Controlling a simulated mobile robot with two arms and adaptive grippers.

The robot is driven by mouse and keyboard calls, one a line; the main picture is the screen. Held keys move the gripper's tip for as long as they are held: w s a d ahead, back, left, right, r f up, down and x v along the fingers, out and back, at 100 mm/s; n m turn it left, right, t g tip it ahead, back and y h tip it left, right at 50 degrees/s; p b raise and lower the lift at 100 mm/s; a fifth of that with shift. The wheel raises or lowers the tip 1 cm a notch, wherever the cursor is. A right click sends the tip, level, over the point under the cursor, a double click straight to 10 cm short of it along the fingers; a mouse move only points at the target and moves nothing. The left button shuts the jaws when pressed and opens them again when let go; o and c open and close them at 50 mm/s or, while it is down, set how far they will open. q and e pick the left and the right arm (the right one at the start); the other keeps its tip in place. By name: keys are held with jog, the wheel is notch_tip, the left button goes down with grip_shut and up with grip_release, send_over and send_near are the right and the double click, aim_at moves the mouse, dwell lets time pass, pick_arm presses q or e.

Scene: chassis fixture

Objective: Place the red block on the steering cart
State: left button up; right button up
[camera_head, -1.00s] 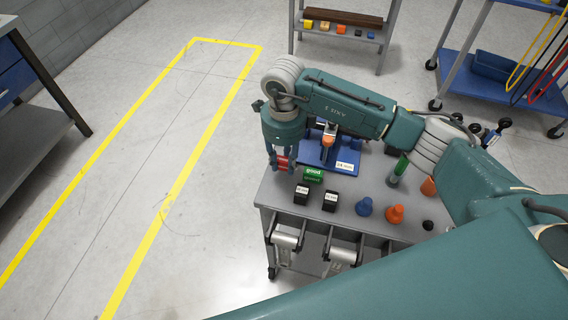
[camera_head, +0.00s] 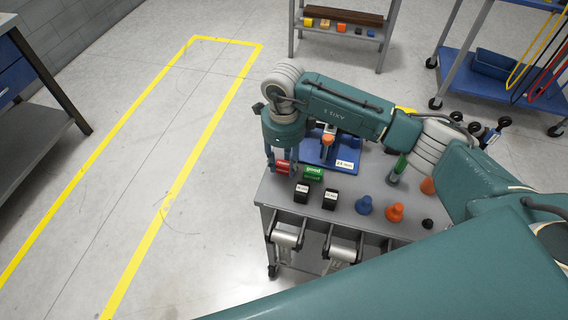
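The red block (camera_head: 282,167) sits at the far left corner of the grey top of the steering cart (camera_head: 347,222), just left of a green block (camera_head: 313,174) marked "good". It appears to rest on the cart top, though the fingers partly hide its edges. My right gripper (camera_head: 281,165) points down over the red block. Its fingers stand apart on either side of the block and look open. My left gripper is not in view.
A shelf (camera_head: 343,35) stands behind.

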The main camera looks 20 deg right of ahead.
aim_at(284, 165)
notch_tip(284, 165, up, 11)
jog(key=b, duration=0.2)
